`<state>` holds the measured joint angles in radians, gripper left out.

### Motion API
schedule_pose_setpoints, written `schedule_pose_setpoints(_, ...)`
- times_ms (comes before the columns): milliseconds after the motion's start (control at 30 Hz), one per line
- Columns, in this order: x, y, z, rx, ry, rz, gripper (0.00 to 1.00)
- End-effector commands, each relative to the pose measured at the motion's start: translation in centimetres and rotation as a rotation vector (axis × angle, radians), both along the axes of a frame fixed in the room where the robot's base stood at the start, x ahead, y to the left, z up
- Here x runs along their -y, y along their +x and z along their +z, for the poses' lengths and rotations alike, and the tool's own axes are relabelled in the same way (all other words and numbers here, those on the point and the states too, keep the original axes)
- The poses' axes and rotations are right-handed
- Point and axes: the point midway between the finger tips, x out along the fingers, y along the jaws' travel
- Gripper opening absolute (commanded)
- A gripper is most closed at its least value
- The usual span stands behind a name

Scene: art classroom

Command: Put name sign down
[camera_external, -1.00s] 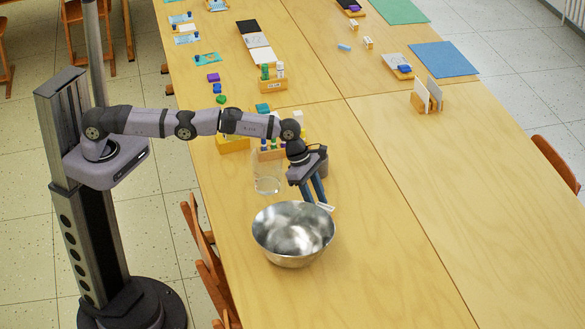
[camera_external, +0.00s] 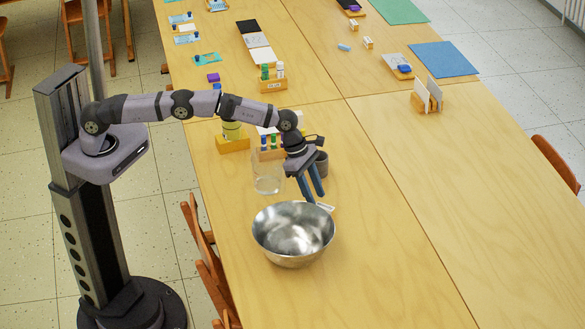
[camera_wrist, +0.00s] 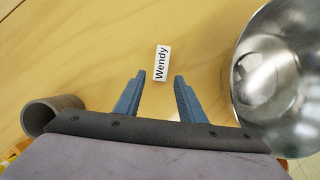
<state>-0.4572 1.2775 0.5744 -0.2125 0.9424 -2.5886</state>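The name sign (camera_wrist: 162,63) is a small white plate reading "Wendy". In the wrist view it lies on the table just beyond my fingertips and between their lines. In the external view only part of the sign (camera_external: 325,207) shows, behind the metal bowl's rim. My gripper (camera_wrist: 159,76) is open, with a clear gap between its two blue fingers and nothing in it. In the external view my gripper (camera_external: 316,200) points down over the table just behind the bowl. The sign is apart from the fingers.
A shiny metal bowl (camera_external: 292,235) stands close in front of my gripper; it also shows at right in the wrist view (camera_wrist: 275,75). A grey cup (camera_wrist: 50,113) and a clear glass beaker (camera_external: 267,180) stand nearby.

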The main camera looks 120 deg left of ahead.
Motion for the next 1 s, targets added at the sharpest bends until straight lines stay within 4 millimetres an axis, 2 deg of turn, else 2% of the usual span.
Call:
schedule_pose_setpoints(400,-0.1,-2.3,5.6,0.003,0.002,0.001,0.37)
schedule_pose_setpoints(600,-0.1,-3.2,7.6,0.001,0.001,0.0,0.37)
schedule_pose_setpoints(1000,0.0,-3.5,8.5,0.0,0.0,-0.001,0.37)
